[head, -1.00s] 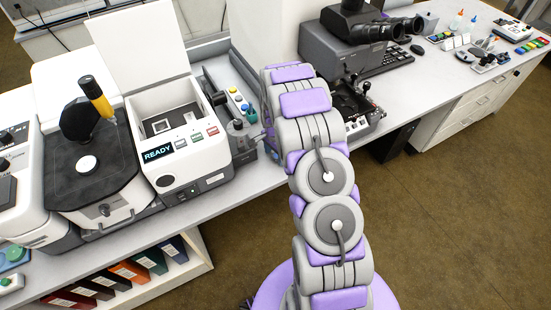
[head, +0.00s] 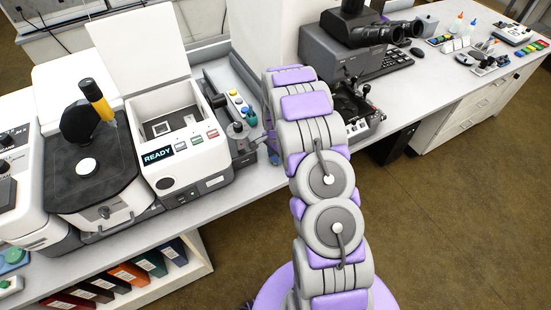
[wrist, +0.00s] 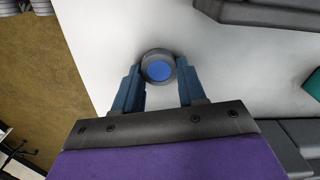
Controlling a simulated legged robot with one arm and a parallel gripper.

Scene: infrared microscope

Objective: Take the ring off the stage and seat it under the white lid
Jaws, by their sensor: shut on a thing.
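My gripper (wrist: 160,72) is shut on a round grey ring (wrist: 147,60) with a blue centre, held between its two blue fingertips in the wrist view. A pale bench top lies beneath it. In the head view the ring is not clearly visible, and the far end of my arm is mostly hidden behind its own links. The white lid (head: 140,47) stands raised at the back of a white instrument box (head: 190,158) with a READY display. Inside the open box is a small square frame (head: 161,128). The stage (head: 357,112) of the microscope is partly behind my arm.
A dark-topped instrument (head: 95,165) with a yellow-handled tool stands left of the box. The bench's front edge (wrist: 85,75) and floor show left in the wrist view.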

